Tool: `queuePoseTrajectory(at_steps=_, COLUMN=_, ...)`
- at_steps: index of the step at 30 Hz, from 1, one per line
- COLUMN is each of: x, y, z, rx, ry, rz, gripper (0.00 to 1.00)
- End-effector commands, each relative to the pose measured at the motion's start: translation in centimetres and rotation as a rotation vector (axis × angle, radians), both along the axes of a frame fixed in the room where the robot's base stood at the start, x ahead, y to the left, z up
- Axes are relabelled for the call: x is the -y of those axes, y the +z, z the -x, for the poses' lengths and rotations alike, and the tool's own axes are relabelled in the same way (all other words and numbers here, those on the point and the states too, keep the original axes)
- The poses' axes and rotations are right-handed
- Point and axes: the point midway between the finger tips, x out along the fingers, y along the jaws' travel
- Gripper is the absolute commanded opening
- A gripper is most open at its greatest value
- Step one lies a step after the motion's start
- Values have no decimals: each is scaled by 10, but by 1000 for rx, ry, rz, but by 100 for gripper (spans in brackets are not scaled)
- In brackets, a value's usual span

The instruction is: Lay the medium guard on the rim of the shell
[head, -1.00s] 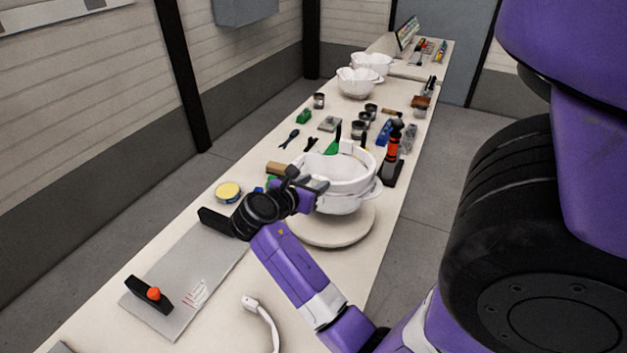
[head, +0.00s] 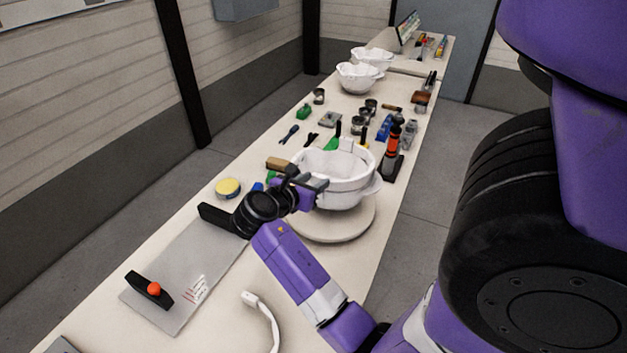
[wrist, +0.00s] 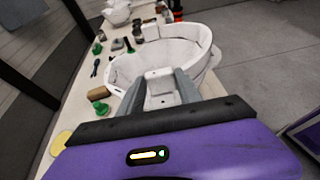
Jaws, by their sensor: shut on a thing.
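The white shell (head: 352,198) sits on a round pale stand (head: 330,230) in the middle of the table. The white medium guard (head: 347,145), a curved band with blocks, lies at the top of the shell. In the wrist view the guard (wrist: 158,75) has its near block between my fingers, and the shell (wrist: 208,66) shows around and below it. My gripper (head: 314,185) is shut on the guard at the shell's near left side; it also shows in the wrist view (wrist: 165,90). I cannot tell whether the guard touches the rim all round.
A grey plate (head: 190,275) with black handles lies at front left. Another white curved piece (head: 264,318) lies at the front. A yellow-topped tin (head: 228,187), a wooden block (head: 279,164) and a red-black tool (head: 394,150) stand near the shell. More white shells (head: 358,78) are farther back.

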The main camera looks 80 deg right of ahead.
Motion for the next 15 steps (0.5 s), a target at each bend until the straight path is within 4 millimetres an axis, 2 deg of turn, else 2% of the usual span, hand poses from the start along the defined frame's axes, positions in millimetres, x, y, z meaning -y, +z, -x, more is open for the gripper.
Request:
queuePoseTrajectory(at_steps=3, x=0, y=-2, z=0, rx=0, ry=0, rz=1, gripper=0)
queuePoseTrajectory(at_steps=4, x=0, y=-2, z=0, rx=0, ry=0, rz=1, gripper=47)
queuePoseTrajectory(at_steps=7, x=0, y=-2, z=0, rx=0, ry=0, rz=1, gripper=67)
queuePoseTrajectory(at_steps=15, x=0, y=-2, z=0, rx=0, ry=0, rz=0, gripper=67)
